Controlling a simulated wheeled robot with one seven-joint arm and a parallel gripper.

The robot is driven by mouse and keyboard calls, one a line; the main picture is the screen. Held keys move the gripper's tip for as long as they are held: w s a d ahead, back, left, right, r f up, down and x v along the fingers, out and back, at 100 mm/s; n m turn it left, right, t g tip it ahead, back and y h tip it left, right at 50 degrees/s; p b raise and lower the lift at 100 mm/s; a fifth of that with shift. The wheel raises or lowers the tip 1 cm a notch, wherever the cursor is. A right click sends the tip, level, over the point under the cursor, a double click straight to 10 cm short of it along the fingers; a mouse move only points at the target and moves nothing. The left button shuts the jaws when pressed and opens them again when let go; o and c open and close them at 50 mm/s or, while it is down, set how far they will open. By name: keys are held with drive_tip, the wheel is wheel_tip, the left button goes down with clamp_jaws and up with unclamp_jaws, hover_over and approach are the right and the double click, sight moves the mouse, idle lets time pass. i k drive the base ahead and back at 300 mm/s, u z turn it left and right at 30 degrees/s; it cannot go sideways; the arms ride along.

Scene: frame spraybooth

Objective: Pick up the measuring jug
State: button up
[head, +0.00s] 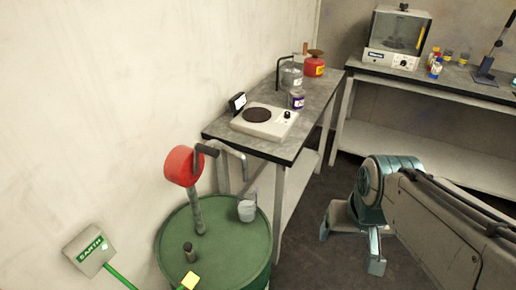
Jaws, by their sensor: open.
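A pale grey, translucent jug-like vessel (247,210), which looks like the measuring jug, stands upright on top of the green drum (184,257) near its right rim. Any scale marks are too small to see. My gripper (351,248) is at the right, in front of the dark floor, pointing downward. Its two fingers are apart with nothing between them. It is to the right of the drum and apart from the vessel.
A red-ended pump (183,166) with a spout rises from the drum, left of the vessel. A grey-topped bench (222,130) behind holds a white hotplate (265,121), cans and a clear container (291,76). Open floor lies between bench and gripper.

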sight(246, 199)
drive_tip(key=u, duration=0.2)
drive_tip(key=k, duration=0.45)
drive_tip(key=u, duration=0.9)
drive_tip(key=i, duration=0.85)
drive_tip(key=z, duration=0.7)
